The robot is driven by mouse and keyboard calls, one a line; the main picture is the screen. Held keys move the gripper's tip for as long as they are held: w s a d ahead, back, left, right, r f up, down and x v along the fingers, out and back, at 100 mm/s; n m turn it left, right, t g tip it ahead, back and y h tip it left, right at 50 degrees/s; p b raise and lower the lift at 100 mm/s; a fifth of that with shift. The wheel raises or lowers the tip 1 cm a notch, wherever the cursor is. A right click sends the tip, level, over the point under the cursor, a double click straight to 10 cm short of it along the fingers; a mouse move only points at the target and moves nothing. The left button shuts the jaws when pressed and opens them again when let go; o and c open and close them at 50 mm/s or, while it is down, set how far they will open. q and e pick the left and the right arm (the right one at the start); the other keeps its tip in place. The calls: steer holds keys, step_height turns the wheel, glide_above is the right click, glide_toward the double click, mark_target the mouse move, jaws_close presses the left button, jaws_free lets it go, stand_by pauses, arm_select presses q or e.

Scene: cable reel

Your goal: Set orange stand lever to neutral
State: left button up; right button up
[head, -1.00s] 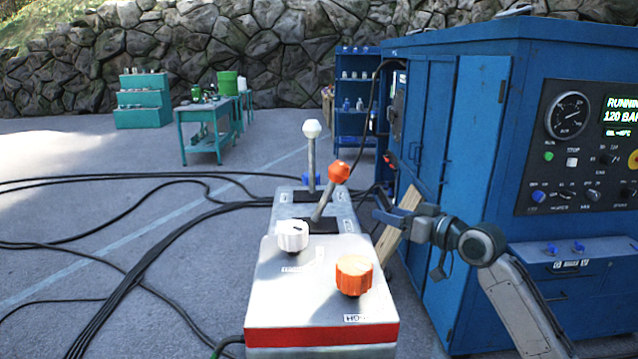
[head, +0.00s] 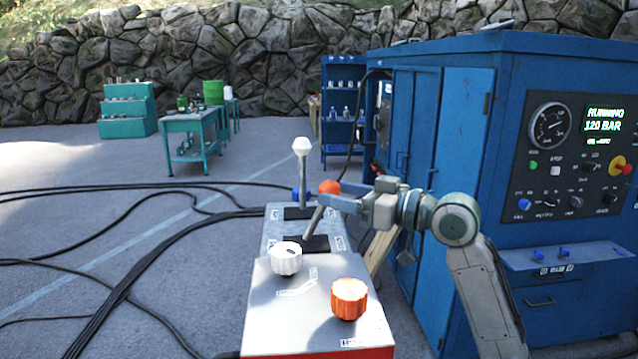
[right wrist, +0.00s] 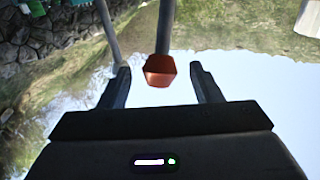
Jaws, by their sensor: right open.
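The orange stand lever (head: 329,187) has an orange knob on a grey shaft. It leans to the right out of a dark slot on the grey control stand (head: 270,235). My right gripper (head: 338,198) has come in from the right and is at the knob. In the right wrist view the orange knob (right wrist: 160,70) is between the two spread fingers (right wrist: 160,76), with a gap on each side. The gripper is open. My left gripper is not in view.
A white-knobbed lever (head: 303,147) stands upright just behind the orange one. A white dial (head: 286,258) and an orange dial (head: 348,299) sit on the stand's near box. A blue cabinet (head: 465,150) stands to the right. Black cables (head: 150,255) lie on the ground at left.

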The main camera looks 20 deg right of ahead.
steer(key=shift+p+x, duration=0.85)
steer(key=shift+x, duration=1.75)
jaws_close()
steer(key=a+n+g+h+p, duration=0.1)
steer(key=a+p, duration=0.1)
steer(key=w+a+n+g+h+p, duration=0.1)
steer(key=a+p, duration=0.1)
steer(key=p, duration=0.1)
steer(key=shift+p, duration=0.35)
jaws_free()
steer(key=shift+a, duration=0.1)
steer(key=shift+s, duration=0.1)
